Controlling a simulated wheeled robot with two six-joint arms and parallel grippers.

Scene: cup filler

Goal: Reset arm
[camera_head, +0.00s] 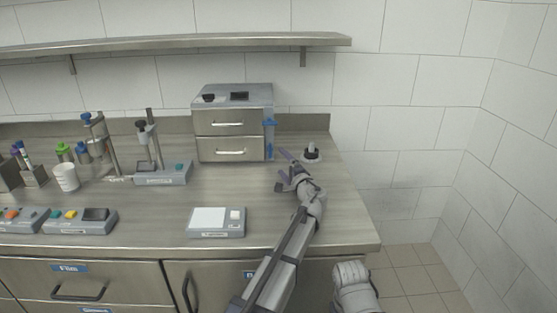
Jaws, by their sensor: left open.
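My left arm reaches up from the bottom middle over the right part of the counter (342,232). My left gripper (281,172) is open, with nothing seen between its fingers. It is in front of the right end of the metal drawer box (231,150) and just left of a small round stand with a grey knob (311,153). I cannot tell whether it touches either. A rounded grey part of my other arm shows at the bottom, right of the left arm. My right gripper is not in view.
A flat device with a white plate (209,219) lies near the front edge. Left of it are a stand device (163,173), a white cup (66,177), button boxes (80,221) and racks with coloured caps. A shelf (180,43) runs above. The floor at right is clear.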

